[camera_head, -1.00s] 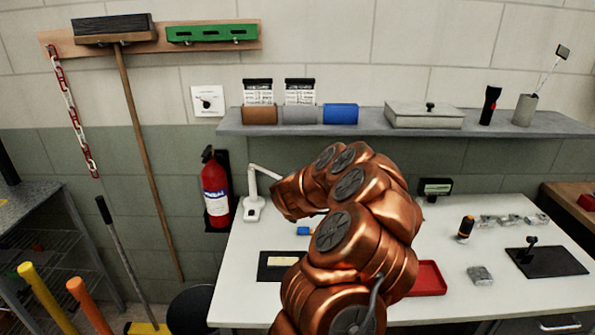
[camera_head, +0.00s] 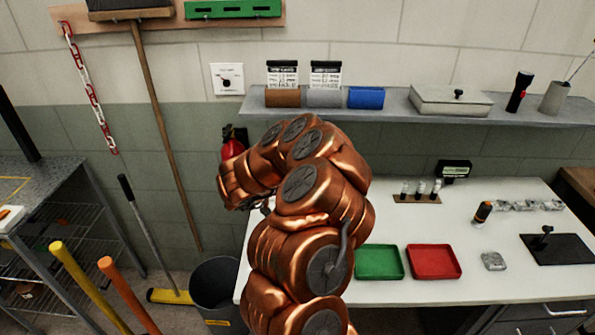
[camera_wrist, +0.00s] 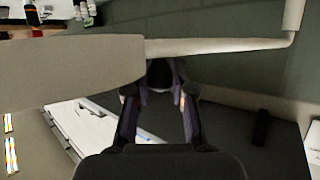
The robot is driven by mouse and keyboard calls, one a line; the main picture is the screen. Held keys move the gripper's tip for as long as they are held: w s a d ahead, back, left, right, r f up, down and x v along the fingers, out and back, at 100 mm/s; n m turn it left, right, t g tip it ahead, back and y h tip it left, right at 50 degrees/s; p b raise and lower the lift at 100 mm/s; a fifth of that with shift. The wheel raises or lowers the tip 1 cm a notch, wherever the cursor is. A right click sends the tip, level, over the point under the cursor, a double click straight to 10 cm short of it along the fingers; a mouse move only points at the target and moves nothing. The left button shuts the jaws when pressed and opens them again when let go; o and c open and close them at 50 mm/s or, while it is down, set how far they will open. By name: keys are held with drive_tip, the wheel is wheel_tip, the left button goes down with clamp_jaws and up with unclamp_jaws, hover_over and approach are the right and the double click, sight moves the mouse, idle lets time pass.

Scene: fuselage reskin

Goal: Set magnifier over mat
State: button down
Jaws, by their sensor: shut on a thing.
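The magnifier (camera_wrist: 75,75) shows in the wrist view as a large pale grey shape with a thin bar running right to a bent end. My gripper (camera_wrist: 160,92) is close below it, with its fingers around a small dark part under the bar. The grip itself is partly hidden. In the head view my copper arm covers the gripper and the magnifier. A dark flat area (camera_wrist: 245,125), possibly the mat, lies below in the wrist view, with a white piece (camera_wrist: 95,138) at left. I cannot tell whether the magnifier is above the mat.
Green (camera_head: 379,262) and red (camera_head: 434,261) trays sit on the white table (camera_head: 400,292). A vial rack (camera_head: 417,198) stands behind them. A black mat (camera_head: 560,249) with a small stand is at right. A bin (camera_head: 213,285) stands left of the table. A shelf (camera_head: 400,103) runs above.

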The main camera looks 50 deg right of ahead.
drive_tip(key=shift+w+a, duration=0.2)
drive_tip(key=shift+a, duration=0.1)
drive_tip(key=c, duration=1.3)
unclamp_jaws()
drive_tip(key=shift+o, duration=0.2)
drive_tip(key=v, duration=1.2)
drive_tip(key=shift+w, duration=0.15)
